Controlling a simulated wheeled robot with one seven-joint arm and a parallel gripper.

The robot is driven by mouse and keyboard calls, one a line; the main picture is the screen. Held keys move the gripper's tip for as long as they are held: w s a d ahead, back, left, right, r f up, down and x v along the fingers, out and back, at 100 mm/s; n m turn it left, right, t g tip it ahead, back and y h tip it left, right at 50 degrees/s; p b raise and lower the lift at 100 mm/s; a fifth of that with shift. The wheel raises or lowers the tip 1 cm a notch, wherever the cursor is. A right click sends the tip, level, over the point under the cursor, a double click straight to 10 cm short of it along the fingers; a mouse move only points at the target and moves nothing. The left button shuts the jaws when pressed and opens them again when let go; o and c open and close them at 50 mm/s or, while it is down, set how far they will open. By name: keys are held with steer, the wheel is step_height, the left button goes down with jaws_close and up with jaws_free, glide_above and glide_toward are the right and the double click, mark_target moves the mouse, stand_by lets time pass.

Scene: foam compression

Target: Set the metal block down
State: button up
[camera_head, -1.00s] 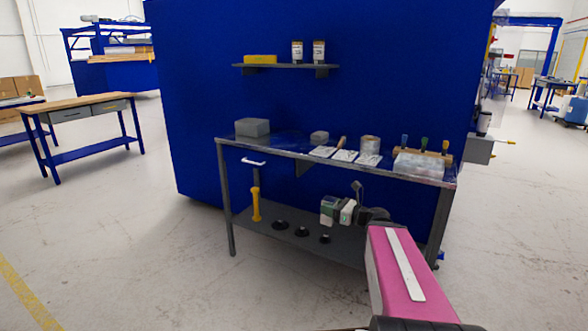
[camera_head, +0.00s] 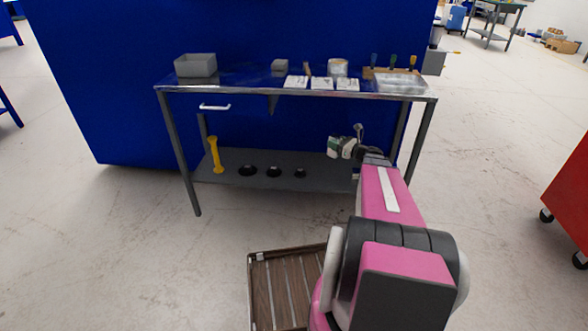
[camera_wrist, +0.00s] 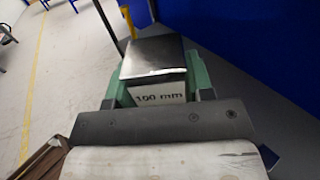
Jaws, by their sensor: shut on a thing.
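The metal block (camera_wrist: 152,57) has a shiny grey top and a pale front face marked "100 mm" in the wrist view. My gripper (camera_wrist: 158,84) is shut on it, with green fingers on its left and right sides. In the head view my gripper (camera_head: 346,147) shows small, below the bench top at the right part of the lower shelf. The block there is mostly hidden among the fingers. I cannot tell whether it touches any surface. The grey workbench (camera_head: 250,90) has a dark lower shelf (camera_head: 225,172).
The bench top holds a grey open box (camera_head: 196,66), a small grey block (camera_head: 280,65), white cards, a can (camera_head: 338,67) and a tool rack. The shelf holds a yellow piece (camera_head: 215,155) and several black discs. A slatted wooden crate (camera_head: 258,290) is in front.

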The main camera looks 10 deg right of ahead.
steer(key=w+d+f+m+t+h, duration=0.2)
steer(key=w+d+f+h, duration=0.15)
steer(key=d+f, duration=1.25)
glide_above(336, 184)
step_height(336, 184, down, 7)
steer(key=shift+f, duration=1.85)
steer(key=shift+f, duration=0.15)
steer(key=o, duration=1.3)
